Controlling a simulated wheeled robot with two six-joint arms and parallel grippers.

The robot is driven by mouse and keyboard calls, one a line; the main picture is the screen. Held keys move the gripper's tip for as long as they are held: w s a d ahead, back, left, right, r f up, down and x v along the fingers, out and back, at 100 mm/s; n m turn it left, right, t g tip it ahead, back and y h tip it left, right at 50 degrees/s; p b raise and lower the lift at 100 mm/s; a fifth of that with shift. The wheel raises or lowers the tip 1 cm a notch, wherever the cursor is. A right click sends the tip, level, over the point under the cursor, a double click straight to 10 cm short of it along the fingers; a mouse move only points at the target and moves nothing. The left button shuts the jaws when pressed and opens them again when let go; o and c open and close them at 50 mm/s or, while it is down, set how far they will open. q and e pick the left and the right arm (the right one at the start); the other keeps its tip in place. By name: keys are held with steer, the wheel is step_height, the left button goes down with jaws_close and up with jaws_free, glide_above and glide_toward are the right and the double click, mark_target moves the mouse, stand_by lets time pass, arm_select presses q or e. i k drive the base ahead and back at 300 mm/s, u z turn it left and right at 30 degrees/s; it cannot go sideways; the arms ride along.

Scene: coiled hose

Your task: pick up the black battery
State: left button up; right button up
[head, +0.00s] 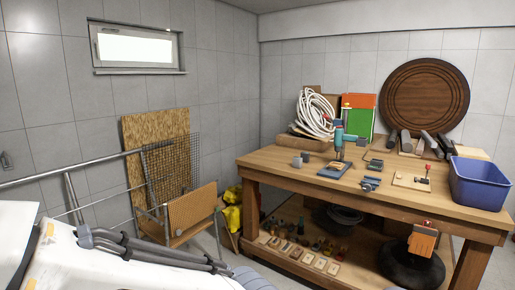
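A wooden workbench (282,162) stands at the right, with several small tools and parts on its top. I cannot tell for certain which one is the black battery. Small dark blocks lie near the bench's left end (305,157), and another small dark item (371,183) lies near its front edge. A teal drill-like tool (339,141) stands upright between them. Neither of my grippers shows in the head view.
A blue bin (479,184) stands at the bench's right end. A coiled white hose (316,113) is at the back. Small items crowd the lower shelf. A large white shape with dark rods (130,248) fills the lower left.

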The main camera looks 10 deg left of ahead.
mark_target(305, 156)
steer(key=u, duration=0.45)
steer(key=i, duration=1.85)
steer(key=z, duration=0.25)
steer(key=i, duration=1.3)
steer(key=z, duration=0.45)
